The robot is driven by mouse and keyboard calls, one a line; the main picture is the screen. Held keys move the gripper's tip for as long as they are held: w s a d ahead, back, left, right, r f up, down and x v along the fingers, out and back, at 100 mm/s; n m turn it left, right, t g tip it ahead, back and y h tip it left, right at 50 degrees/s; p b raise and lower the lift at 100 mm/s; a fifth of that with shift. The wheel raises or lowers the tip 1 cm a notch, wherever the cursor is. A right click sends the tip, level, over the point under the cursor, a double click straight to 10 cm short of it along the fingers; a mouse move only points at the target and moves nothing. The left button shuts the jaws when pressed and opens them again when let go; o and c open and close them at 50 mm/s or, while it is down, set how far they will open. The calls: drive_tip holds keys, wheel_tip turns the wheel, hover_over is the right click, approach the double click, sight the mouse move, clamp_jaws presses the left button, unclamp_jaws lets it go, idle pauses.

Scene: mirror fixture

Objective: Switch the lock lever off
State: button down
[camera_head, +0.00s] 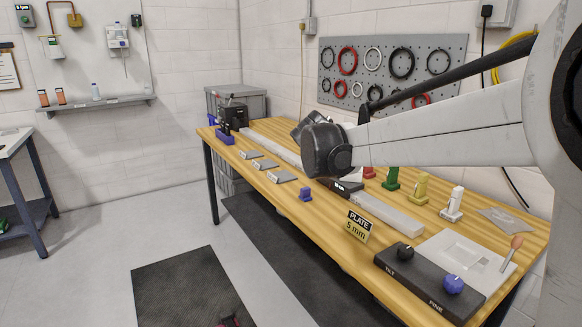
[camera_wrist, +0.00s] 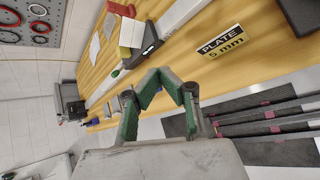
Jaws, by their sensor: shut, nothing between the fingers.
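My gripper (camera_wrist: 161,76) shows in the wrist view, its two green-padded fingers shut with nothing between them. It is over the front side of the wooden bench (camera_head: 465,224). In the head view my wrist hides the fingers. A dark block with a white label (camera_head: 347,186) sits on the pale rail (camera_head: 388,214), partly hidden by my wrist; it also shows in the wrist view (camera_wrist: 150,42), apart from the fingertips. A small green part (camera_wrist: 115,73) shows beside that block. I cannot tell which part is the lock lever, nor its position.
A yellow "PLATE 5 mm" sign (camera_head: 358,226) stands at the front edge. A black box with two knobs (camera_head: 425,284) is at the right end. A blue piece (camera_head: 305,194) sits near the front edge. Green (camera_head: 391,179), yellow (camera_head: 420,189) and white (camera_head: 453,204) fixtures stand behind the rail.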

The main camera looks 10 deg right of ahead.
drive_tip(key=w+a+f+n+t+h, duration=0.1)
drive_tip(key=w+a+f+n, duration=0.2)
drive_tip(key=w, duration=0.5)
drive_tip(key=w+a+f+n+t+h, duration=0.1)
drive_tip(key=w+a+f+n, duration=0.2)
drive_tip(key=w+f+n, duration=0.3)
drive_tip(key=w+a+f+n+t+h, duration=0.1)
drive_tip(key=w+a+f+n, duration=0.3)
drive_tip(key=w, duration=0.6)
drive_tip(key=shift+w+f+n+h, duration=0.3)
drive_tip(key=shift+w+n, duration=0.1)
drive_tip(key=shift+n, duration=0.1)
drive_tip(key=b+x, duration=0.1)
drive_tip(key=x, duration=0.9)
drive_tip(key=shift+w, duration=0.25)
drive_tip(key=shift+w+d+r, duration=0.3)
drive_tip(key=shift+w+r, duration=0.35)
drive_tip(key=shift+w, duration=0.1)
drive_tip(key=shift+w+d+r, duration=0.3)
drive_tip(key=shift+w+r, duration=0.15)
drive_tip(key=shift+w, duration=0.25)
